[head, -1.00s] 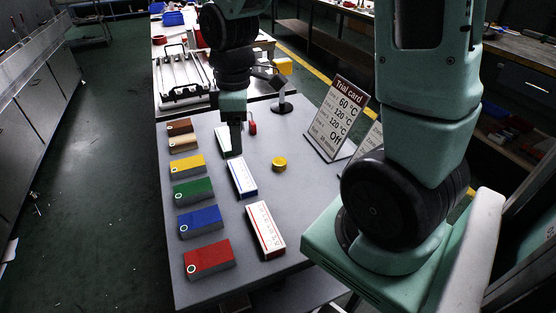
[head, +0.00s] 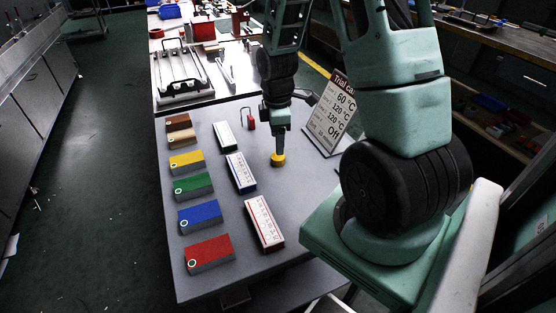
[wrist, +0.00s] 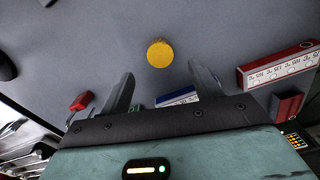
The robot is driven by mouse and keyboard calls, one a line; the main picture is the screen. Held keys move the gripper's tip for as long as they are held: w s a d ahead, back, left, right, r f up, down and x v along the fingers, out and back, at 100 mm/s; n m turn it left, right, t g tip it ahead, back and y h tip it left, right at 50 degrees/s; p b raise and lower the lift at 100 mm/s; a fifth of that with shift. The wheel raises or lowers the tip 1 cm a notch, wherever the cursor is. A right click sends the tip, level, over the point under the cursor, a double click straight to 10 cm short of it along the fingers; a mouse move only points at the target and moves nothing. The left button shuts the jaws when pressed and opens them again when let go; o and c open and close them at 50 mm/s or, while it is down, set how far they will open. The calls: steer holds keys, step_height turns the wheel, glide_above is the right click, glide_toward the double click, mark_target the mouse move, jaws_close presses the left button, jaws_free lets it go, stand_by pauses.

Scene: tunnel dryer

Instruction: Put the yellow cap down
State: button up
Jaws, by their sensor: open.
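The yellow cap (head: 278,160) is a small round piece on the grey table (head: 305,185), right of the white boxes. My gripper (head: 278,150) points down right over it and hides part of its top in the head view. In the wrist view the cap (wrist: 160,53) lies just beyond the open fingertips (wrist: 160,74), roughly centred between them. The fingers do not appear to touch it. Nothing is between the jaws.
White boxes with blue (head: 241,173), red (head: 264,222) and green (head: 225,136) edges stand left of the cap. Coloured blocks, such as the red one (head: 208,254), line the left side. The trial card (head: 333,115) stands behind right. A red padlock-like item (head: 251,120) is behind.

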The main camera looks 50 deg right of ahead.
mark_target(278, 159)
steer(key=shift+s+f, duration=0.1)
steer(key=shift+f, duration=3.05)
steer(key=c, duration=1.1)
steer(key=shift+r, duration=0.15)
